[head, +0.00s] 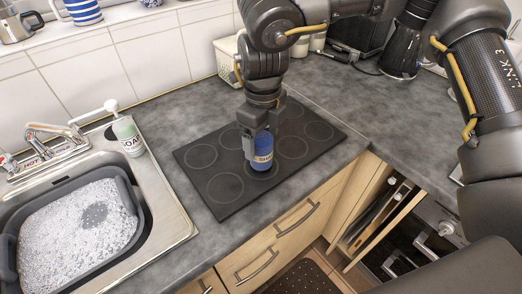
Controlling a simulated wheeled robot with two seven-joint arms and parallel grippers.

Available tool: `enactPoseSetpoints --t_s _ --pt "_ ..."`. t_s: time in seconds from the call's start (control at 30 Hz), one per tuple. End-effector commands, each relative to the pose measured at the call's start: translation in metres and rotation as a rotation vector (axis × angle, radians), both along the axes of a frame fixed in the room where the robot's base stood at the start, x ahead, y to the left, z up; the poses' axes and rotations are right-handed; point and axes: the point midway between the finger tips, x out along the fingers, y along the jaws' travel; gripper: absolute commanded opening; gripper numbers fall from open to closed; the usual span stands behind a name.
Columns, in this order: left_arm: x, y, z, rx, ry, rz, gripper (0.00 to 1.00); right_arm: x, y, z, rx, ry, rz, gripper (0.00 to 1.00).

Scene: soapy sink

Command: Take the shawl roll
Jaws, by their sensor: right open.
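A small blue cylinder (263,159) with a pale lettered band stands upright on the black cooktop (225,195). I cannot tell whether it is the shawl roll, and nothing else in view clearly looks like one. My right gripper (262,144) points down over the cylinder, with its open fingers around or just in front of its upper part. I cannot tell whether a finger touches it. My left gripper is not in view.
A steel sink with a grey basin (133,206) of suds is at left, beside a soap bottle (128,136) and tap (52,131). A perforated pale container (226,57) stands behind the cooktop. A narrow pull-out (375,217) is open at right. The counter left of the cooktop is clear.

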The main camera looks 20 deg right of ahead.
Motion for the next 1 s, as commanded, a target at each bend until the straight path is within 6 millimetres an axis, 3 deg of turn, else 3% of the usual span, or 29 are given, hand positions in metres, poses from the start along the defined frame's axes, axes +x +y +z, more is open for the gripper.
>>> enactPoseSetpoints --t_s 0.3,0.63,1.0 --pt "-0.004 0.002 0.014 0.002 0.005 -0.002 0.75 0.002 0.0 -0.042 -0.002 0.005 0.0 0.75" --pt "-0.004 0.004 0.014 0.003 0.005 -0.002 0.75 0.002 0.001 -0.049 -0.001 0.002 0.0 0.74" --pt "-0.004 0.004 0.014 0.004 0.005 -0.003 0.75 0.002 0.0 -0.049 -0.001 0.002 -0.001 0.26"
